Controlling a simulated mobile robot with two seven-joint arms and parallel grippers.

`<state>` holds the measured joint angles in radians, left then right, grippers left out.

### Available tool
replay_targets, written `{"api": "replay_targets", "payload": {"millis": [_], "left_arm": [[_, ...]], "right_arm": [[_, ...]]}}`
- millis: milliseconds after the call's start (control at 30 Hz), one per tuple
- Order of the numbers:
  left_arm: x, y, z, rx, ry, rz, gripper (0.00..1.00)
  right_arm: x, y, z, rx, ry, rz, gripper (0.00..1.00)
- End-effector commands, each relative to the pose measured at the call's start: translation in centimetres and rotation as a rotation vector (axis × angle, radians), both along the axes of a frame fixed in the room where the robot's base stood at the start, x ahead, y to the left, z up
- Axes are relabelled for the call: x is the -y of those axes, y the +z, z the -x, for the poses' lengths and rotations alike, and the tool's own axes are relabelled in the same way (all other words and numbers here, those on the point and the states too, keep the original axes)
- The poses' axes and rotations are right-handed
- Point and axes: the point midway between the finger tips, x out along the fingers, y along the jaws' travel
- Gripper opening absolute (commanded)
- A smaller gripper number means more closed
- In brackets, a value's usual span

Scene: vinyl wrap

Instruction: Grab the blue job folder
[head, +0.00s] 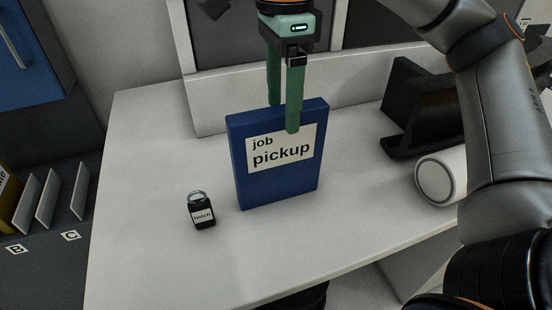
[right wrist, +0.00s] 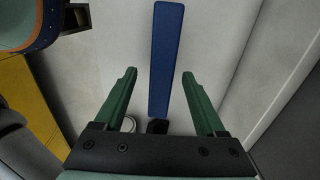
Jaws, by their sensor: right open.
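The blue job folder (head: 275,185) stands upright on the white desk, with a white label reading "job pickup" on its front. My right gripper (head: 283,118) is above the folder's top edge, pointing down, with one green finger in front of the folder's upper face and the other towards the back. In the right wrist view the folder's narrow top edge (right wrist: 167,60) lies between the two spread green fingers (right wrist: 160,75), with room on both sides. The gripper is open and holds nothing. My left gripper is not seen.
A black stand (head: 415,110) and a white cylinder (head: 440,178) are at the right. A raised ledge (head: 220,105) runs behind the folder. A shelf with slots (head: 45,200) is at left.

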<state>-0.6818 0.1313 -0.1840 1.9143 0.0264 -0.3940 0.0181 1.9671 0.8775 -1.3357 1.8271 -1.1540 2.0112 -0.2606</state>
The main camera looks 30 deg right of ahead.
Motion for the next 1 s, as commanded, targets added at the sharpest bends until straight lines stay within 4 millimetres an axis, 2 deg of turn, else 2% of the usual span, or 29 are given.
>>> {"api": "replay_targets", "payload": {"millis": [33, 100, 367, 700, 1000], "left_arm": [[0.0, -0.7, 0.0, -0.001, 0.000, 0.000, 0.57], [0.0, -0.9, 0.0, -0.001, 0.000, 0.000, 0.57], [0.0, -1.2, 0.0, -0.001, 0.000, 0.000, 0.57], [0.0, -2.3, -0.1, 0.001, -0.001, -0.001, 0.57], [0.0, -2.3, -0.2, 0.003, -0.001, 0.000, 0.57]], "right_arm": [[0.0, -1.2, 0.0, -0.002, 0.000, -0.001, 0.72], [0.0, -2.1, 0.0, -0.002, 0.000, -0.001, 0.72], [-0.1, -3.5, 0.0, 0.000, 0.000, -0.002, 0.72], [-0.5, -7.6, -0.2, -0.001, 0.000, -0.002, 0.72], [-0.5, -8.2, -0.3, 0.002, -0.001, -0.001, 0.72]]}}
